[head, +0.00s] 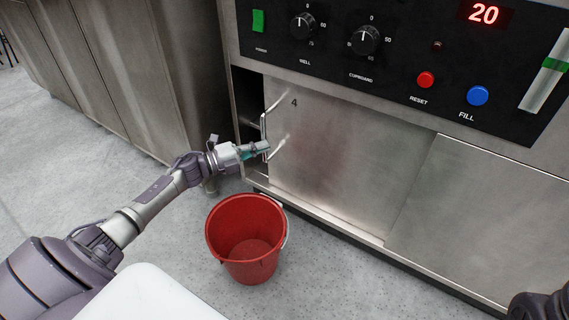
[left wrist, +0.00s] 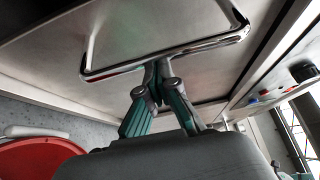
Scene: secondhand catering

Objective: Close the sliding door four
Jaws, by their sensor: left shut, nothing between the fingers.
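Sliding door four (head: 335,150) is a steel panel marked "4" on the front of the steel cabinet. A dark gap shows at its left edge, so it stands partly open. Its bar handle (head: 265,125) is near that left edge. My left gripper (head: 265,148) is at the lower part of the handle. In the left wrist view the fingers (left wrist: 158,75) are shut with nothing between them, right at the long bar of the handle (left wrist: 170,58). I cannot tell whether they touch it. Only a dark part of my right arm shows at the lower right corner; its gripper is out of view.
A red bucket (head: 247,240) stands on the floor below my left gripper, in front of the cabinet. A second steel panel (head: 490,215) is on the right. The control panel (head: 400,60) with knobs and buttons is above. Grey floor is free at the left.

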